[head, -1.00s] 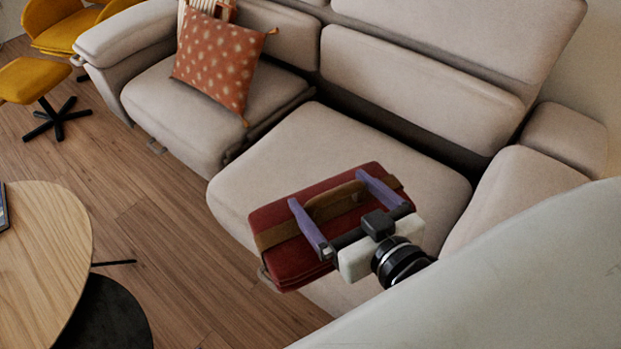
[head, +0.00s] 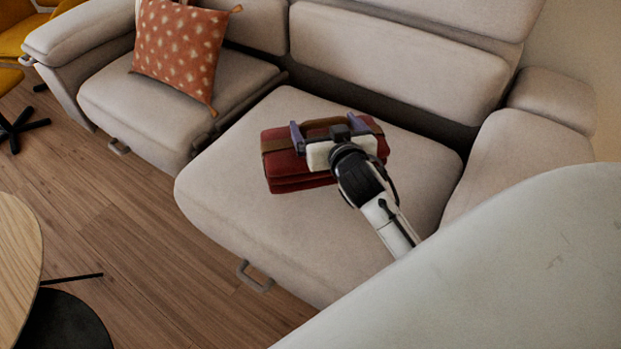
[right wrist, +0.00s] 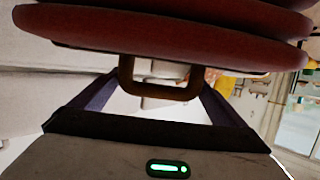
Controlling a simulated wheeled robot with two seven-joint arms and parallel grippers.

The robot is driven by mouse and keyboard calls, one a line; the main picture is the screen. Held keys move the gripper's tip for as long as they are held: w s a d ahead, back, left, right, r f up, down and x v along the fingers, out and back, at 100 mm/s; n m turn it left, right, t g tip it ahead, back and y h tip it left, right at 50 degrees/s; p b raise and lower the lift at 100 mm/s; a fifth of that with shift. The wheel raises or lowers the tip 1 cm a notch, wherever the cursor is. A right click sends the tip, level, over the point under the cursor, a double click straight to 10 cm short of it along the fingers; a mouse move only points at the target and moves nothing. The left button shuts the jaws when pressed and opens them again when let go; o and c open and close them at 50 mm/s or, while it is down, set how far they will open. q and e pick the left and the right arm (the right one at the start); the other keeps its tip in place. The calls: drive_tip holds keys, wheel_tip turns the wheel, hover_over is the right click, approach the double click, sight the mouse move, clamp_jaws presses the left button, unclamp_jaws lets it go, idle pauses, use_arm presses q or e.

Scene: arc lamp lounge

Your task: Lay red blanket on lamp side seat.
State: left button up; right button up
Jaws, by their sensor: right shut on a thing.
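The red blanket (head: 300,176) is a folded, layered bundle with a brown strap and handle. In the head view it is over the middle of the near seat (head: 235,210) of the beige sofa; whether it touches the cushion I cannot tell. My right gripper (head: 335,125) is shut on the blanket's brown handle, its purple fingers at the bundle's top. In the right wrist view the red layers (right wrist: 170,40) fill the top, and the handle loop (right wrist: 160,90) sits between the fingers. My left gripper is not in view. No lamp shows.
An orange dotted cushion (head: 185,52) leans on the far seat (head: 180,95). The sofa's backrest (head: 400,60) and right armrest (head: 530,150) border the near seat. A round wooden table (head: 15,260) stands at the left, with wood floor (head: 130,220) between.

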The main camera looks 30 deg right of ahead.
drive_tip(key=shift+w+d+f, duration=0.15)
drive_tip(key=shift+w+d, duration=0.15)
wheel_tip(320, 180, down, 5)
drive_tip(key=shift+f+b, duration=0.15)
drive_tip(key=shift+b, duration=1.1)
drive_tip(key=shift+w+f, duration=0.1)
drive_tip(key=shift+f, duration=0.2)
drive_tip(key=shift+f+b, duration=0.35)
drive_tip(key=shift+f, duration=0.2)
wheel_tip(320, 180, down, 2)
drive_tip(key=shift+f+b, duration=0.2)
drive_tip(key=shift+b, duration=0.35)
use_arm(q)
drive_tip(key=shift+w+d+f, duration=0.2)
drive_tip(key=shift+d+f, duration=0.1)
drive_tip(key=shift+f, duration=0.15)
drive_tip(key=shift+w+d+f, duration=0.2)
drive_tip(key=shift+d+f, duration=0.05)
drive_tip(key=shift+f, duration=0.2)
use_arm(e)
drive_tip(key=shift+f, duration=0.15)
